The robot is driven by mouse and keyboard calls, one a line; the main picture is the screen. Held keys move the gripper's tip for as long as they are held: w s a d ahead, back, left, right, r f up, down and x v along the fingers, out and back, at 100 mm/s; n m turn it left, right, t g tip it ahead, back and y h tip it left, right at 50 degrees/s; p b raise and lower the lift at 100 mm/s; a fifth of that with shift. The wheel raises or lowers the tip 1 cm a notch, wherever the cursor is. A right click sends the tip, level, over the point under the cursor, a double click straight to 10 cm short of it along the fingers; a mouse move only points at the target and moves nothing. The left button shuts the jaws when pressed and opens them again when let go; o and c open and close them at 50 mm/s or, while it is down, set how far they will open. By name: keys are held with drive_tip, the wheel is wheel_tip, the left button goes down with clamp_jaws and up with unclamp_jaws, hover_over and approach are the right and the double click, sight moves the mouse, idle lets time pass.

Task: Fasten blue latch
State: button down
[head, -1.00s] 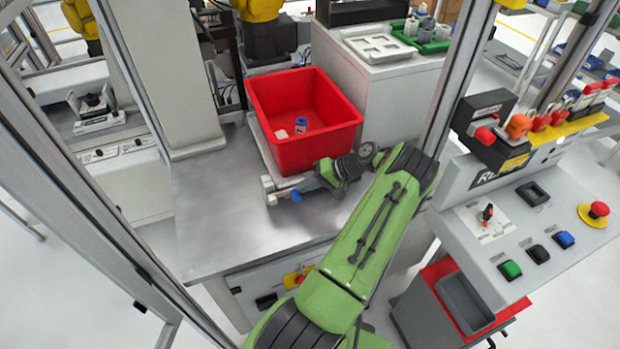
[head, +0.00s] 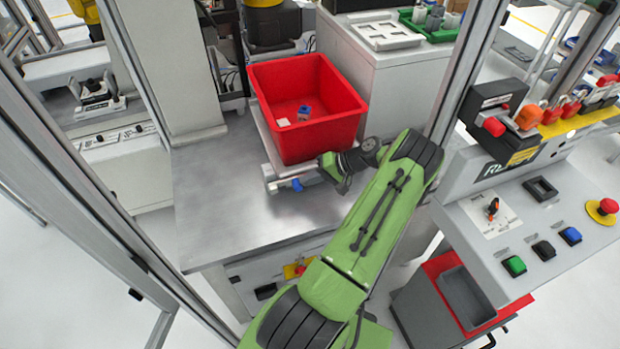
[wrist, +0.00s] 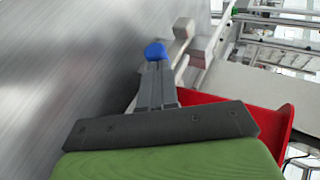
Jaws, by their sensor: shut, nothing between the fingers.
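The blue latch (head: 297,185) is on the near edge of the pale fixture (head: 268,160) under the red bin (head: 310,140). It also shows in the wrist view (wrist: 155,50), right at the tips of my fingers. My gripper (wrist: 157,66) is shut with nothing held. Its fingertips line up with the blue latch and look touching or very close; I cannot tell which. In the head view the dark wrist of my arm is just right of the latch, and the fingers are hard to make out there.
The red bin holds a small blue-topped item (head: 305,111) and a white piece (head: 283,122). The metal tabletop (head: 220,215) is clear left of and in front of the fixture. A frame post (head: 470,70) and a button panel (head: 530,225) stand to the right.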

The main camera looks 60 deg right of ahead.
wheel_tip(320, 180, up, 10)
idle(0.4)
idle(0.5)
drive_tip(key=w+a+r+n+g+h, duration=0.1)
drive_tip(key=w+a+r+n+g, duration=0.45)
drive_tip(key=a, duration=0.65)
drive_tip(key=w+a+r+n+g, duration=0.2)
drive_tip(key=w+a+r, duration=0.55)
drive_tip(key=a, duration=0.55)
drive_tip(key=s+a+r+n+h, duration=0.2)
drive_tip(key=s+a+r, duration=0.15)
drive_tip(key=a, duration=0.65)
drive_tip(key=s+a+n+t, duration=0.3)
drive_tip(key=s+a, duration=0.3)
drive_tip(key=s, duration=0.5)
drive_tip(key=shift+r+h, duration=0.3)
